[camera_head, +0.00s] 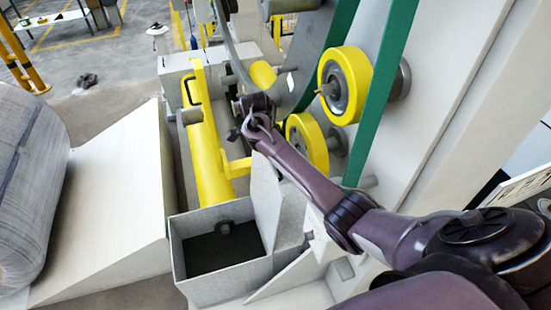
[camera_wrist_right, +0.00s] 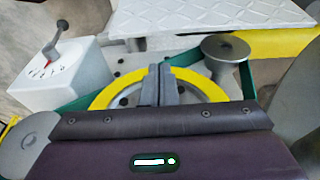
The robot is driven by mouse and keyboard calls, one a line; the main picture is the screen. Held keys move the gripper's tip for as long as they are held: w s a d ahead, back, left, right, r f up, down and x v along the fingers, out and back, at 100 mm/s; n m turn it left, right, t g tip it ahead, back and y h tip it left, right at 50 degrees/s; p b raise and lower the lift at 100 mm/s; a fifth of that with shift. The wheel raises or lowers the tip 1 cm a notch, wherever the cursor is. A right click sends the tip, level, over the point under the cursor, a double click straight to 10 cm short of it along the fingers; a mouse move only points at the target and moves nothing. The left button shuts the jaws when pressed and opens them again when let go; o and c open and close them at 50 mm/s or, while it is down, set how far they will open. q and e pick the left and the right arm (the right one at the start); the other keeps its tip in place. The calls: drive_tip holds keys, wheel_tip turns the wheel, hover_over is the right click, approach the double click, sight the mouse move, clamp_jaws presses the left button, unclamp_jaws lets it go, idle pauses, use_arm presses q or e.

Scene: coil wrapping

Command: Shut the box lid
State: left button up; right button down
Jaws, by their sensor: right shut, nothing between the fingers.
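The grey box (camera_head: 183,258) stands at the lower middle of the head view. Its top is open and shows a dark inside with a small round dark piece at the back. Its lid (camera_head: 265,190) stands up along the box's right side. My right arm reaches in from the right. My right gripper (camera_head: 247,125) is up and beyond the box, near the yellow rollers, apart from the lid. In the right wrist view its two fingers (camera_wrist_right: 160,85) are together with nothing between them, in front of a yellow ring (camera_wrist_right: 213,92). My left gripper is not in view.
Yellow rollers (camera_head: 346,80) and a green belt (camera_head: 392,55) stand right of the gripper. A yellow beam (camera_head: 206,150) runs behind the box. A white ramp (camera_head: 110,195) and large coil (camera_head: 30,180) are left. The wrist view shows a white lever box (camera_wrist_right: 55,85) and grey spool (camera_wrist_right: 226,50).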

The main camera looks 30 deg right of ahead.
drive_tip(key=p+x, duration=0.1)
drive_tip(key=x, duration=0.8)
drive_tip(key=shift+f, duration=0.4)
